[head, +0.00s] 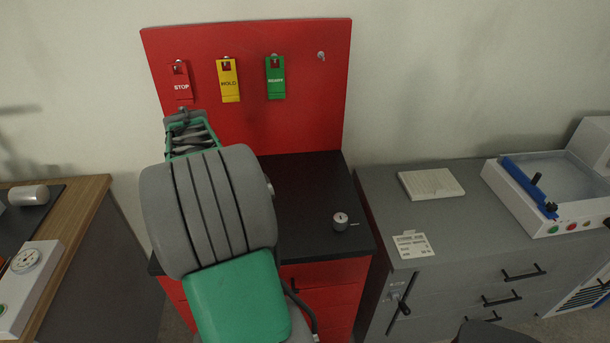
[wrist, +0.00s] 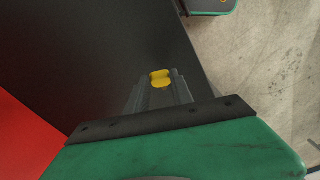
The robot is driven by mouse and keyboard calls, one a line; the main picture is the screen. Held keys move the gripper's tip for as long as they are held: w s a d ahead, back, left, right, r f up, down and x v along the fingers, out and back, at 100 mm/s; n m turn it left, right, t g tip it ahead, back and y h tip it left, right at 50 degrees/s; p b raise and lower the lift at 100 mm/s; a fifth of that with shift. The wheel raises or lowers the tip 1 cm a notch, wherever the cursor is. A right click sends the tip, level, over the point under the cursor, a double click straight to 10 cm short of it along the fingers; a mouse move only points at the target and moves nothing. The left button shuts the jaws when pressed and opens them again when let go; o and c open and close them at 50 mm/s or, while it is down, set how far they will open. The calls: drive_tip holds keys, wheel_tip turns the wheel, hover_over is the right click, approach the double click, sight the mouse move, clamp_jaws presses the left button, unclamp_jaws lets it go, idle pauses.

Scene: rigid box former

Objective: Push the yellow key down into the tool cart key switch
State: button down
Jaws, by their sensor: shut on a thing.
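My gripper (wrist: 160,92) is shut on the yellow key (wrist: 160,78), which shows as a small yellow piece between the fingertips in the wrist view. The key is over the black top of the red tool cart (wrist: 110,50). How far it is above the top cannot be told.
A red back panel (head: 300,120) rises behind the cart, with red, yellow and green tags (head: 228,82) hanging on it. A grey cabinet (head: 450,255) stands to the right, with a white pad (head: 431,184) on top. A wooden-edged bench (head: 85,200) is on the left.

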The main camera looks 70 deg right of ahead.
drive_tip(key=s+d+r+n+g+h+p, duration=0.1)
drive_tip(key=s+d+g+p, duration=0.1)
drive_tip(key=s+d, duration=0.3)
drive_tip(key=s+d+r+n+g+h+p, duration=0.1)
drive_tip(key=s+d+g, duration=0.3)
drive_tip(key=s, duration=0.8)
drive_tip(key=s+d+r+n+g+h+p, duration=0.1)
drive_tip(key=s+d+r+g+h+p, duration=0.1)
drive_tip(key=s+d, duration=0.6)
drive_tip(key=shift+s+d+r+n+g+h+p, duration=0.15)
drive_tip(key=shift+s+r+n+g+h+p, duration=0.15)
drive_tip(key=shift+s+r+g+h+p, duration=0.5)
drive_tip(key=shift+w+f+t, duration=0.15)
drive_tip(key=shift+f+t, duration=0.25)
drive_tip(key=shift+f, duration=0.05)
wheel_tip(320, 180, down, 6)
drive_tip(key=b, duration=0.7)
drive_tip(key=shift+r, duration=0.15)
drive_tip(key=shift+r, duration=0.1)
drive_tip(key=shift+y+p, duration=0.3)
drive_tip(key=shift+p, duration=1.95)
drive_tip(key=shift+f, duration=0.5)
